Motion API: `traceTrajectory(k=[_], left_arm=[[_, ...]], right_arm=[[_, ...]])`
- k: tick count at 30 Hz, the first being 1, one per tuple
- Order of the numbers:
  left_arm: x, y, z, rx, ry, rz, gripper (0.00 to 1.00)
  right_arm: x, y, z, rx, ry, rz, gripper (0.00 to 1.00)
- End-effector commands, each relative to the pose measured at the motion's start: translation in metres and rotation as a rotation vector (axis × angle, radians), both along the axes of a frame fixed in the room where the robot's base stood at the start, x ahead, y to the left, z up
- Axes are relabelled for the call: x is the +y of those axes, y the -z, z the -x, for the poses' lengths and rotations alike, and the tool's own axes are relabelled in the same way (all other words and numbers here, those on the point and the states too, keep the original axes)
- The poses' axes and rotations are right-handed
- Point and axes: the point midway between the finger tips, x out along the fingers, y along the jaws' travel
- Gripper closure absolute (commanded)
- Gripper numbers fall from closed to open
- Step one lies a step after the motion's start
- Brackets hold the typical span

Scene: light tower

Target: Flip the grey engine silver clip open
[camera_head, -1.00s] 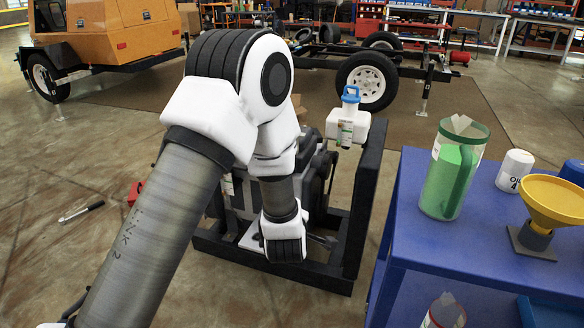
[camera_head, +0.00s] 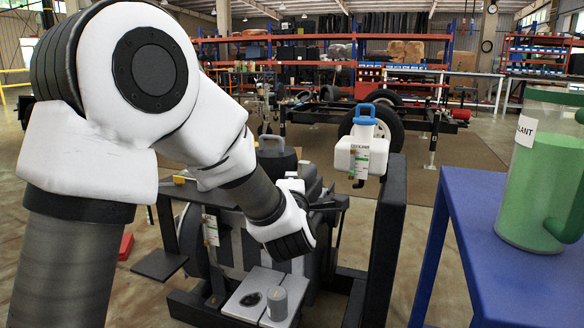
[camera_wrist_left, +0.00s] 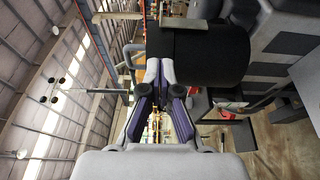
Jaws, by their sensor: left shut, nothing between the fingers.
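The grey engine (camera_head: 228,240) stands in a black frame in the middle of the head view, partly hidden by my left arm. My left wrist is in front of the engine's upper right part, and its fingers are hard to make out there. In the left wrist view my left gripper (camera_wrist_left: 160,72) is shut and empty, fingertips together. It is beside a black cylinder (camera_wrist_left: 212,58). A small metal piece (camera_wrist_left: 229,104) shows at the cylinder's lower edge; I cannot tell whether it is the silver clip. My right gripper is not in view.
A blue table (camera_head: 500,225) with a green container (camera_head: 540,175) stands at the right. Shelves and a wheeled chassis are farther back.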

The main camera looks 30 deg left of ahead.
Motion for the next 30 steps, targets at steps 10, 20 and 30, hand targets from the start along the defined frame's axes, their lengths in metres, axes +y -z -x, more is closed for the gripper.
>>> traceTrajectory(k=[10,20,30], left_arm=[[0.020,-0.001,-0.031,0.001,-0.001,0.002,1.00],[0.051,0.000,-0.079,0.002,0.000,0.001,1.00],[0.054,0.001,-0.084,0.001,0.001,0.000,1.00]], right_arm=[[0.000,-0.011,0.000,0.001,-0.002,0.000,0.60],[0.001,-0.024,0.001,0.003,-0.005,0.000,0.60],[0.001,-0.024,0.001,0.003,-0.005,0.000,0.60]])
